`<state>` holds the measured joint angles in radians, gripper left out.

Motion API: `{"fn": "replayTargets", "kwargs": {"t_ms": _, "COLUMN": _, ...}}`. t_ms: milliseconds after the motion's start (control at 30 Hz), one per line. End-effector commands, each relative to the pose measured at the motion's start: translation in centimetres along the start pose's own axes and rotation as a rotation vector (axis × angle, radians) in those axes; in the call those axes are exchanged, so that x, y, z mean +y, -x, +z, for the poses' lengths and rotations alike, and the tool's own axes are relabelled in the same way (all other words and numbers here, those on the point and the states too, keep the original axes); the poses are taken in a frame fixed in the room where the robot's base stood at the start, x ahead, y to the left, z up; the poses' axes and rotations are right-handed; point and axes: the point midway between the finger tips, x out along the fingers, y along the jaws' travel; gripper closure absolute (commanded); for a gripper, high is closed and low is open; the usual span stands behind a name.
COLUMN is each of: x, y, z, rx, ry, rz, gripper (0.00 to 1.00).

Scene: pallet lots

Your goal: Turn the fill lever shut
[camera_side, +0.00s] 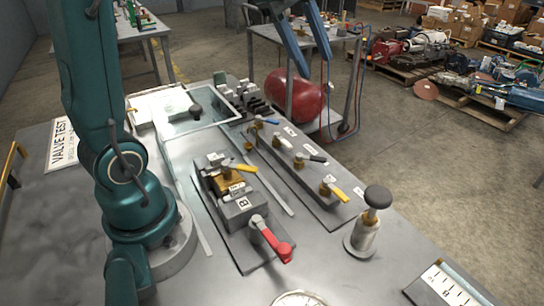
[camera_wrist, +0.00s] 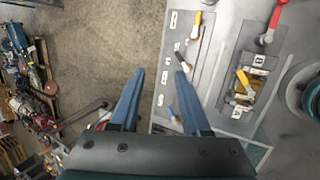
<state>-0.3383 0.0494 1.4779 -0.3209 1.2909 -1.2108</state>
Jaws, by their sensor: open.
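Several small levers stand on the metal bench; their tags are too small to read, so I cannot tell which is the fill lever. On the long right-hand block are a blue lever (camera_side: 266,121), a black-tipped lever (camera_side: 312,157) and a yellow lever (camera_side: 336,191). The block marked B has a yellow lever (camera_side: 242,168) and a red lever (camera_side: 272,241). My gripper (camera_side: 316,64) is open and empty, above and behind the long block. In the wrist view my gripper (camera_wrist: 159,74) shows its blue fingers apart, partly covering the long block; the blue lever (camera_wrist: 174,116) is near the right finger.
A black-knobbed plunger (camera_side: 377,198) stands upright at the right of the bench. A shallow tray (camera_side: 182,126) and a VALVE TEST sign (camera_side: 63,145) lie to the left. A red tank (camera_side: 293,95) sits on a cart behind the bench. A gauge shows at the front edge.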

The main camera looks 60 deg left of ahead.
Motion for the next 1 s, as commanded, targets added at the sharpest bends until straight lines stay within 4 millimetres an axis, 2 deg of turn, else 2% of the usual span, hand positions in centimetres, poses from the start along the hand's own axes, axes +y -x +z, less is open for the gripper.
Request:
{"fn": "replayTargets", "kwargs": {"t_ms": 33, "x": 0.7, "y": -1.0, "z": -2.0, "rx": -0.001, "ry": 0.057, "rz": -0.029, "gripper": 0.53}}
{"fn": "replayTargets", "kwargs": {"t_ms": 233, "x": 1.5, "y": -4.6, "z": -9.5, "rx": -0.022, "ry": 0.26, "rz": -0.114, "gripper": 0.53}}
{"fn": "replayTargets", "kwargs": {"t_ms": 400, "x": 0.1, "y": -7.7, "z": -15.9, "rx": -0.048, "ry": 0.43, "rz": -0.172, "gripper": 0.53}}
{"fn": "replayTargets", "kwargs": {"t_ms": 500, "x": -1.3, "y": -9.2, "z": -18.8, "rx": -0.06, "ry": 0.509, "rz": -0.196, "gripper": 0.53}}
{"fn": "replayTargets", "kwargs": {"t_ms": 600, "x": -2.6, "y": -10.3, "z": -20.7, "rx": -0.069, "ry": 0.568, "rz": -0.215, "gripper": 0.53}}
{"fn": "replayTargets", "kwargs": {"t_ms": 700, "x": -3.6, "y": -10.9, "z": -21.6, "rx": -0.077, "ry": 0.604, "rz": -0.23, "gripper": 0.53}}
{"fn": "replayTargets", "kwargs": {"t_ms": 833, "x": -3.9, "y": -11.6, "z": -21.7, "rx": -0.076, "ry": 0.611, "rz": -0.229, "gripper": 0.53}}
{"fn": "replayTargets", "kwargs": {"t_ms": 1000, "x": -4.3, "y": -13.4, "z": -21.3, "rx": -0.075, "ry": 0.611, "rz": -0.231, "gripper": 0.53}}
